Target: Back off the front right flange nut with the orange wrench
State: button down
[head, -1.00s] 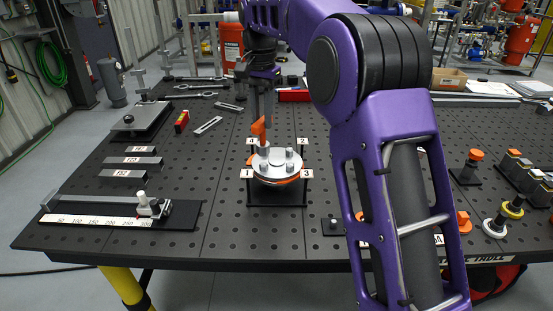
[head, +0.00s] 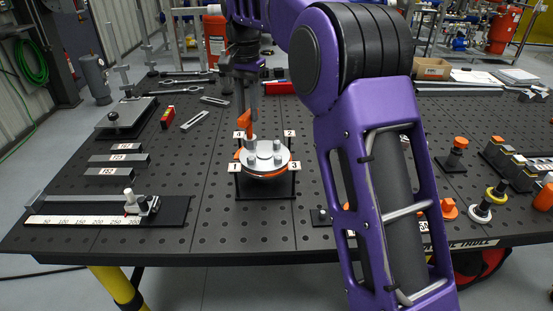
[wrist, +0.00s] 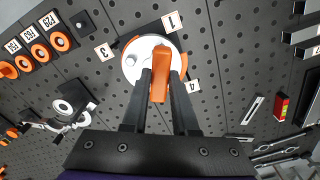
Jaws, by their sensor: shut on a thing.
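The round silver flange (head: 265,165) sits over an orange layer on a black stand near the table's middle, with number tags 1 to 4 around it. Silver nuts stand on its top; the front right one (head: 279,158) is beside tag 3 (head: 293,167). In the wrist view a nut (wrist: 131,61) shows near tag 3. My gripper (head: 246,108) points down over the flange's left side. It is shut on the orange wrench (head: 245,121), which also shows between the fingers in the wrist view (wrist: 160,72). The wrench and fingers hide part of the flange; I cannot tell whether it touches a nut.
A caliper-like gauge (head: 140,204) lies at the front left. Labelled bars (head: 122,158) and a grey plate (head: 127,118) lie farther back. Orange-capped parts (head: 458,145) stand at the right. My arm hides the table right of the flange.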

dwell(0.3)
jog(key=d+f, duration=0.1)
jog(key=d, duration=0.6)
jog(key=shift+f, duration=0.2)
dwell(1.0)
